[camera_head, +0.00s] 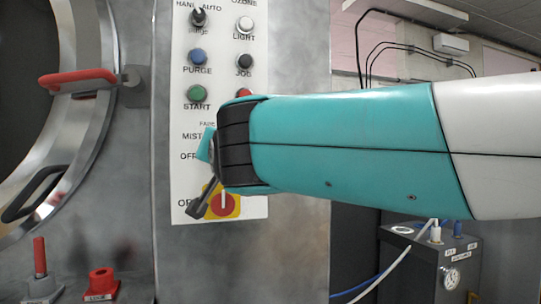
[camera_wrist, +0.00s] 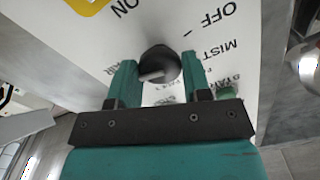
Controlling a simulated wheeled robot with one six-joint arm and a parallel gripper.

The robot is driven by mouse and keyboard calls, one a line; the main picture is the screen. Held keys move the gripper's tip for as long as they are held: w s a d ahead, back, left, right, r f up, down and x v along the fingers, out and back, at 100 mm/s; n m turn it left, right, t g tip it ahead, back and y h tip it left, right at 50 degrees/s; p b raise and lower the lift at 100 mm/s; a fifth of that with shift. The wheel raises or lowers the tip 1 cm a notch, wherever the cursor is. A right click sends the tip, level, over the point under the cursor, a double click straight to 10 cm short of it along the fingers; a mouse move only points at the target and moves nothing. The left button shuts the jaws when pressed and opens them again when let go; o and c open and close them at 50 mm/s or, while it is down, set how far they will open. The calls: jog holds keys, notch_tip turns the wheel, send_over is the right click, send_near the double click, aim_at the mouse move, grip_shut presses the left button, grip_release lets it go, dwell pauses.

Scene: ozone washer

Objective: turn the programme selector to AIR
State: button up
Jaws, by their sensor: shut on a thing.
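The programme selector is a dark round knob (camera_wrist: 160,60) with a pale pointer bar, seen in the wrist view on the white control panel (camera_wrist: 215,60). My gripper (camera_wrist: 158,70) has one teal finger on each side of the knob and is shut on it. The pointer bar slants towards the left finger. The labels OFF and MIST read upside down to the right of the knob; lettering at the left finger is partly covered. In the head view my wrist hides the knob, and a teal finger (camera_head: 205,145) shows against the panel.
Above my wrist are the green START button (camera_head: 196,95), blue PURGE button (camera_head: 197,57) and other controls. A red and yellow switch (camera_head: 223,204) sits below. The round door with a red handle (camera_head: 77,80) is at the left. A grey gauge unit (camera_head: 430,265) stands lower right.

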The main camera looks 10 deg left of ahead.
dwell(0.3)
jog(key=o, duration=0.9)
jog(key=b+v, duration=0.2)
jog(key=v, duration=1.5)
jog(key=shift+s+d+b, duration=0.1)
jog(key=shift+d+b, duration=0.15)
jog(key=shift+b, duration=0.15)
jog(key=shift+f, duration=0.15)
